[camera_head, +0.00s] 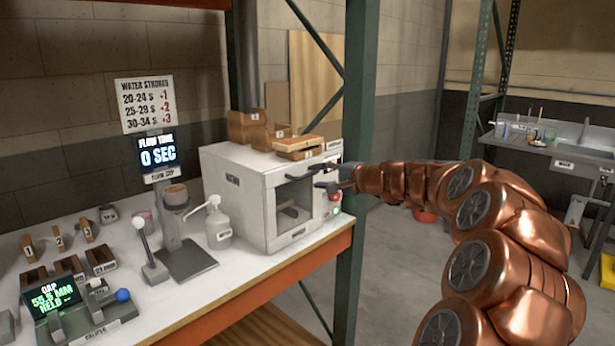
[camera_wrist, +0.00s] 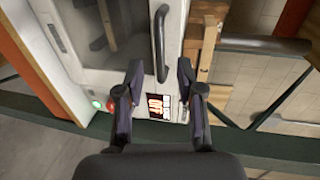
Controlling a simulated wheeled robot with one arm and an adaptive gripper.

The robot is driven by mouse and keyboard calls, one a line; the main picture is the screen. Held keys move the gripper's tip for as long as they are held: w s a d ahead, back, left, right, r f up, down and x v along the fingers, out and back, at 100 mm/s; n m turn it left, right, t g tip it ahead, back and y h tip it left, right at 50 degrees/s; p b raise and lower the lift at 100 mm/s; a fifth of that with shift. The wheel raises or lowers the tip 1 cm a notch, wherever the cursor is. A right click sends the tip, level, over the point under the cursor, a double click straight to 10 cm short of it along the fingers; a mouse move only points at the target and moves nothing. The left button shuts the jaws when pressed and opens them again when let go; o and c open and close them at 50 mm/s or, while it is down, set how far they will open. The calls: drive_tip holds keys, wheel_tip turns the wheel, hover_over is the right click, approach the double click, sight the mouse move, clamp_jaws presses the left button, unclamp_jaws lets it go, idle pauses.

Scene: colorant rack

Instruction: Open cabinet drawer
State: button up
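A white box-shaped cabinet (camera_head: 240,195) stands on the bench, its windowed front (camera_head: 293,208) closed. A dark bar handle (camera_wrist: 159,45) runs along the front's upper edge, and the wrist view shows it near the glass window (camera_wrist: 105,30). My gripper (camera_head: 320,176) is in front of the cabinet's upper right corner, fingers apart and empty. In the wrist view my gripper (camera_wrist: 160,75) has the handle's near end between its two fingertips in the picture; I cannot tell if they are level with it in depth. No separate drawer front is clear.
Wooden boxes (camera_head: 247,127) sit on the cabinet. A red button (camera_head: 334,197) and a lit panel (camera_wrist: 158,106) are beside its front. A green rack post (camera_head: 357,130) rises close to my arm. A pump bottle (camera_head: 217,225) stands left. The floor at right is mostly open.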

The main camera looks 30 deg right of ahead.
sight(309, 175)
drive_tip(key=shift+p+x, duration=0.3)
drive_tip(key=shift+x, duration=2.4)
drive_tip(key=shift+a, duration=0.1)
clamp_jaws()
